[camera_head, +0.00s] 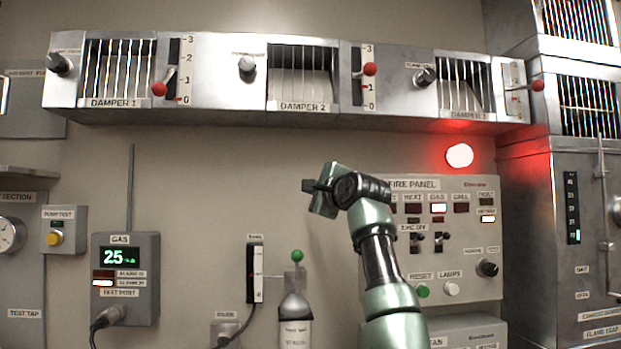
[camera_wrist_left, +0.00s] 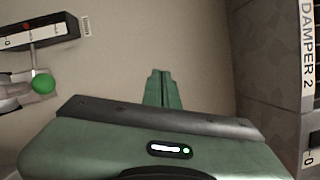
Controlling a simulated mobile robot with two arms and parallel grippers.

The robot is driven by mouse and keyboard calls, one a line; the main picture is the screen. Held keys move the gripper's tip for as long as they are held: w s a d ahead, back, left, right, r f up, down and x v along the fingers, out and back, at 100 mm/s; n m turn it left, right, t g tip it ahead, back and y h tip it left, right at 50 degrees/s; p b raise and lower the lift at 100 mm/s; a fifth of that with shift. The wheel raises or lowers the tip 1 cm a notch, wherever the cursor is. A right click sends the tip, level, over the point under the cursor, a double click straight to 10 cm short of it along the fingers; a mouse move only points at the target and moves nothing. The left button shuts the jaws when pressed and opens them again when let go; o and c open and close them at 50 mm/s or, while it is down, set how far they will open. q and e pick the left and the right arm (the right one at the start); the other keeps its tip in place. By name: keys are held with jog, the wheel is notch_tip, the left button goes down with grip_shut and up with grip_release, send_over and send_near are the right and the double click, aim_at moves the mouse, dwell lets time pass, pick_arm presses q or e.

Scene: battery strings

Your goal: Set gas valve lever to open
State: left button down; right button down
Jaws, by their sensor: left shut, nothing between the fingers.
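A lever with a green ball knob (camera_head: 297,256) stands above a grey bottle (camera_head: 295,310) low in the middle of the head view. A narrow black-and-white marked plate (camera_head: 255,273) is on the wall to its left; its lettering is too small to read. The green ball (camera_wrist_left: 43,84) and the plate (camera_wrist_left: 40,31) also show at the left of the left wrist view. My left gripper (camera_head: 309,187) is above the green ball, apart from it, with fingers pointing left. Its fingers (camera_wrist_left: 162,88) are shut and empty. My right gripper is out of view.
A gas display (camera_head: 125,277) reading 25 is at left. A fire panel (camera_head: 470,260) with switches stands behind my left arm. A damper row (camera_head: 215,105) with red-knobbed levers runs above the gripper. A red lamp (camera_head: 459,155) glows. Bare wall (camera_head: 200,190) lies left of the gripper.

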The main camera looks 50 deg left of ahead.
pick_arm(q)
jog(key=shift+s+a+r, duration=0.1)
jog(key=shift+a+r, duration=0.05)
jog(key=shift+r, duration=0.95)
jog(key=shift+f, duration=0.1)
